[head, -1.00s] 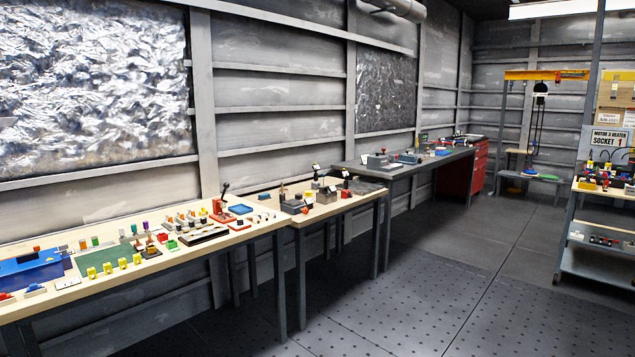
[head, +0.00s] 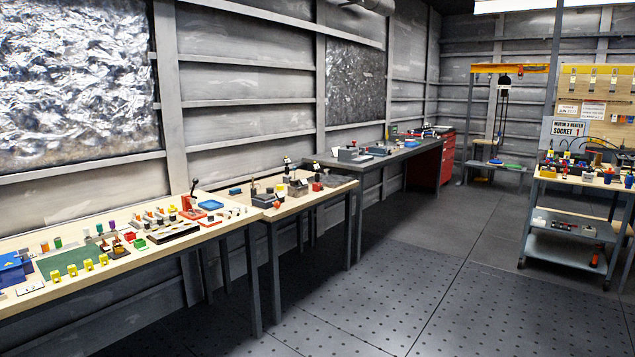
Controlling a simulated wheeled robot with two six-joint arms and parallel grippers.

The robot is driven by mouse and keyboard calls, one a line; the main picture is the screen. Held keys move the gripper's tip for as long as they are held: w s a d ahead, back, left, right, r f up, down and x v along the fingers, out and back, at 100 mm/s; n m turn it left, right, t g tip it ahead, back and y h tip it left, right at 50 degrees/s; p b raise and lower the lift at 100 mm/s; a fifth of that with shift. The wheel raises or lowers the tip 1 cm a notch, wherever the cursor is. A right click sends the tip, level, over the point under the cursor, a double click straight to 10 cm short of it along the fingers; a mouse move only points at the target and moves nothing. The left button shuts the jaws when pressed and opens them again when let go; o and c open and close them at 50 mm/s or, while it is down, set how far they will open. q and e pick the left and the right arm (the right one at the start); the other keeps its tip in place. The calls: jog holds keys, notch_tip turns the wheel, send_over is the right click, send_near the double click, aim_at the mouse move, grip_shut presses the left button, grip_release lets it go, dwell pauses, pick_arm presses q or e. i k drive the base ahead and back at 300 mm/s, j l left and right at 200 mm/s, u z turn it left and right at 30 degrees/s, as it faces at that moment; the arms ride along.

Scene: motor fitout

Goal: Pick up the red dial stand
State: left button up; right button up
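On the middle wooden bench stand small upright stands with pale tops that look like dials. One near the bench's right end has a red lower part (head: 317,186) and looks like the red dial stand, but it is too small to be sure. Another upright stand (head: 286,168) with a pale top is to its left, farther back. Neither of my grippers is in view.
The middle bench (head: 345,186) also holds grey and dark blocks. A grey bench (head: 405,152) lies beyond. A trolley (head: 570,180) stands right. The floor (head: 400,270) between is clear.

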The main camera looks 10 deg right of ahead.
aim_at(316, 185)
jog(key=i+l+z, duration=0.35)
jog(key=i, duration=0.3)
jog(key=i+z, duration=0.35)
jog(key=i, duration=2.1)
